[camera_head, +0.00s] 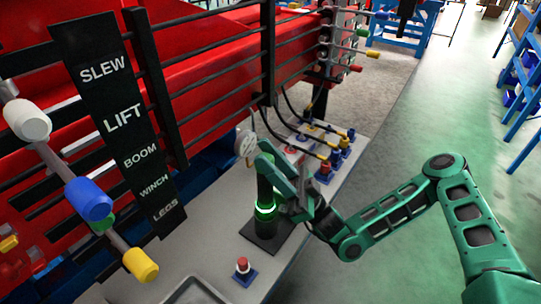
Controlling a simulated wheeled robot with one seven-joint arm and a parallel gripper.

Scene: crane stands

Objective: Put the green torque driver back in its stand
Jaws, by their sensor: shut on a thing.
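The green torque driver (265,188) is a dark upright cylinder, with a bright green ring low around it. Its lower end meets or hides the dark stand (258,236), a black square plate on the grey bench top. I cannot tell whether the driver is fully seated or just above the stand. My gripper (268,165) comes from the right and is shut on the driver's upper part. The fingers partly cover the driver, and its far side is hidden.
A red push button on a blue base (242,270) stands in front of the stand. A metal tray (194,292) lies at the bottom edge. Several small coloured-top fittings (335,155) stand behind and to the right. A round white gauge (246,143) and the red crane panel (200,60) are close on the left.

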